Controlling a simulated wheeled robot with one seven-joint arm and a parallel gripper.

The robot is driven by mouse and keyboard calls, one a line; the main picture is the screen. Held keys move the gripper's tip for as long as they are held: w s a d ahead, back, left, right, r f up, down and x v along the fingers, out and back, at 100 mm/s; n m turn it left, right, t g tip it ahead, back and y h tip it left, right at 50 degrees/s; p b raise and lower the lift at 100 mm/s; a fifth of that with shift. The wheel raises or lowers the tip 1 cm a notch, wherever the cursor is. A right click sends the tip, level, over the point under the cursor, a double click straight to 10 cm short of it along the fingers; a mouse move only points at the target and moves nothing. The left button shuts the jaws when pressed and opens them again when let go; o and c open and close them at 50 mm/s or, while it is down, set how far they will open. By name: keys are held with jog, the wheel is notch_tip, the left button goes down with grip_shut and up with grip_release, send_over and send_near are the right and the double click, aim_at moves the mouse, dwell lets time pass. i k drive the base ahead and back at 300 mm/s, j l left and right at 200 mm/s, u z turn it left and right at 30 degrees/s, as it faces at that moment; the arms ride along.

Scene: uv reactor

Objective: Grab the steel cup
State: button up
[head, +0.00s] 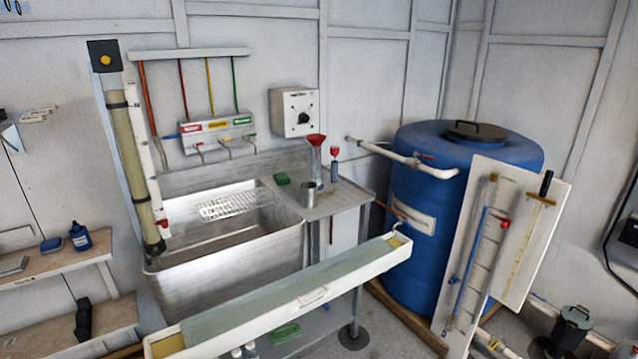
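The steel cup (309,195) is a small grey metal cylinder. It stands upright on the steel drainboard (345,201) to the right of the sink basin, near the board's front edge. A green sponge-like block lies behind it to the left, and a clear cylinder with a red funnel stands behind it to the right. Nothing visibly covers the cup. My gripper is not in view.
The deep sink (225,255) holds a wire rack (235,203). A long white trough (290,303) crosses in front of the sink and drainboard. A blue barrel (455,215) and leaning boards (515,225) stand to the right. Shelves (55,268) are at left.

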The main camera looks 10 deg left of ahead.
aim_at(309, 195)
jog(key=i, duration=1.8)
jog(key=i+u, duration=0.35)
jog(key=i+l+u, duration=0.35)
jog(key=i, duration=0.2)
jog(key=j, duration=0.1)
